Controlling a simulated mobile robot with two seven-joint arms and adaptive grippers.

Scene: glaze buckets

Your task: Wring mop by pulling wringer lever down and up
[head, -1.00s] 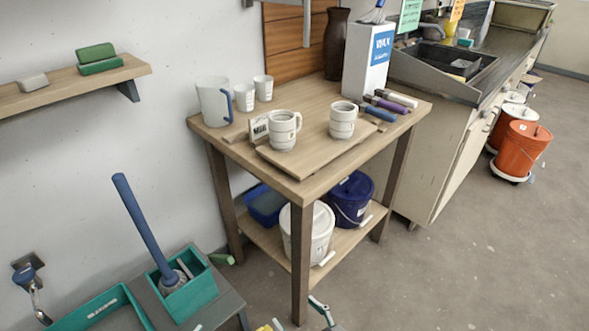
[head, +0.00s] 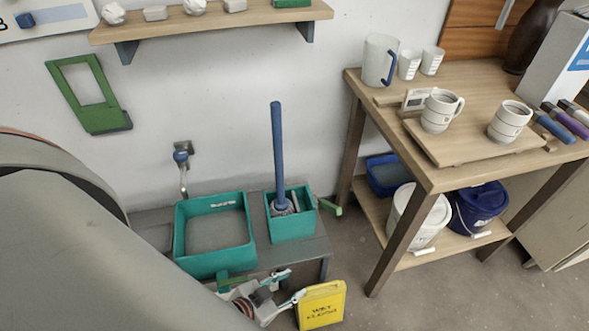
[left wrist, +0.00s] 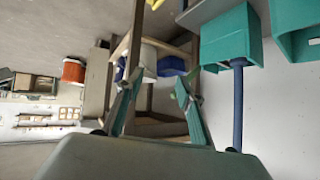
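The mop's blue handle (head: 277,150) stands nearly upright, with its head in a small teal wringer box (head: 291,229) beside a wider teal basin (head: 180,245). A short green bar (head: 330,206), which looks like the wringer lever, sticks out right of the box. My left gripper (head: 292,286) is open and empty, in front of the box at the bottom of the head view. In the left wrist view its fingers (left wrist: 156,95) are spread with nothing between them; the mop handle (left wrist: 238,110) and wringer box (left wrist: 232,40) lie right of them. My right gripper is out of view.
A yellow sign (head: 321,306) stands close right of my left gripper. A wooden table (head: 435,175) with mugs stands at the right, with a white bucket (head: 418,212) and blue bucket (head: 480,205) on its lower shelf. A wall shelf (head: 220,24) hangs above.

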